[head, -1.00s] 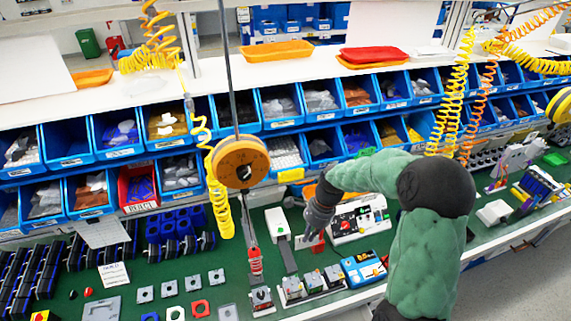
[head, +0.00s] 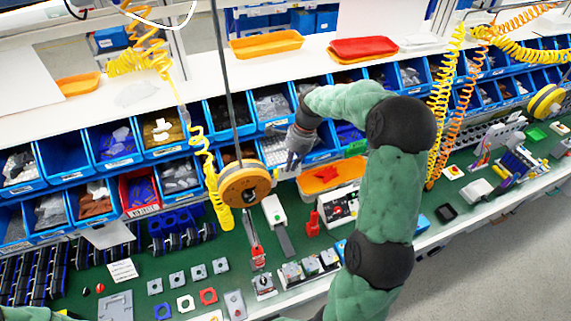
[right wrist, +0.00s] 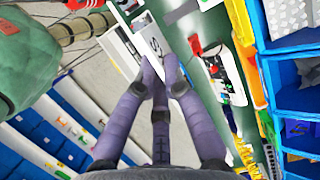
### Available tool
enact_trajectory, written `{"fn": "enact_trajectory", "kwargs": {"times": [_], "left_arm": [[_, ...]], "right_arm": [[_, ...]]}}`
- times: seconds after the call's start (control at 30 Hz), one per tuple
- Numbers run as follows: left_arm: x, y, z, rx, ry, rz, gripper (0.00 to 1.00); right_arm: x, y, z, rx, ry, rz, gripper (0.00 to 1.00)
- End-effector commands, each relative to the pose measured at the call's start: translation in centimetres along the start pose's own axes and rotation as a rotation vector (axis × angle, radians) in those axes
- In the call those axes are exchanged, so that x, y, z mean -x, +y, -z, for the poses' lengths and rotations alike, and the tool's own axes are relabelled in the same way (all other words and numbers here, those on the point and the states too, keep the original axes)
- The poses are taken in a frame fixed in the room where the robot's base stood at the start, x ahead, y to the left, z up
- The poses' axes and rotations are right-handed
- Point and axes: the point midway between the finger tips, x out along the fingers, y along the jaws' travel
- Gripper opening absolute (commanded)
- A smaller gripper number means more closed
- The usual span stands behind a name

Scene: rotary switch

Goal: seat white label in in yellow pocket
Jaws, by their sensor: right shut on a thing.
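My right gripper (head: 290,162) is shut in front of the lower row of blue bins, near the bin of white parts. In the right wrist view its purple fingers (right wrist: 160,68) meet at a thin white piece, which looks like the white label (right wrist: 118,52). In the head view the label shows only as a small pale patch by the fingertips (head: 284,172). A yellow patch, which may be the yellow pocket (head: 355,148), is on a bin front to the right of the gripper. I cannot tell whether the label touches any pocket. My left gripper is out of view.
A red holder (head: 312,224) stands on the green bench below the gripper. An orange tray (head: 330,177) and a white control box (head: 340,207) are close by on the right. A round orange balancer (head: 244,185) hangs to the left.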

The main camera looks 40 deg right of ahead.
Motion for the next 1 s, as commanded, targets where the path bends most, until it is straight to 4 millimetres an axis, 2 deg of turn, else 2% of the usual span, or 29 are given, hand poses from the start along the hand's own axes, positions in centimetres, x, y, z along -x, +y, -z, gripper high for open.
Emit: {"fn": "enact_trajectory", "kwargs": {"times": [0.2,0.47,0.6,0.8,1.0], "left_arm": [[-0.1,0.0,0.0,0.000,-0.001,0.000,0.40],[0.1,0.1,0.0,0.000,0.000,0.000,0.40],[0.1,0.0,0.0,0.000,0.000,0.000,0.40],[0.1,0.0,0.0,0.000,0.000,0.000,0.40],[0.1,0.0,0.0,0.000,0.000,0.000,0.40]], "right_arm": [[-1.6,-3.6,1.5,0.000,0.000,-0.001,0.00],[-3.1,-7.5,3.1,-0.001,0.000,-0.002,0.00],[-5.2,-9.2,4.2,-0.001,0.000,-0.002,0.00],[-7.1,-10.9,5.2,0.000,0.000,-0.001,0.00],[-7.8,-11.5,5.6,0.000,0.000,-0.001,0.00]]}}
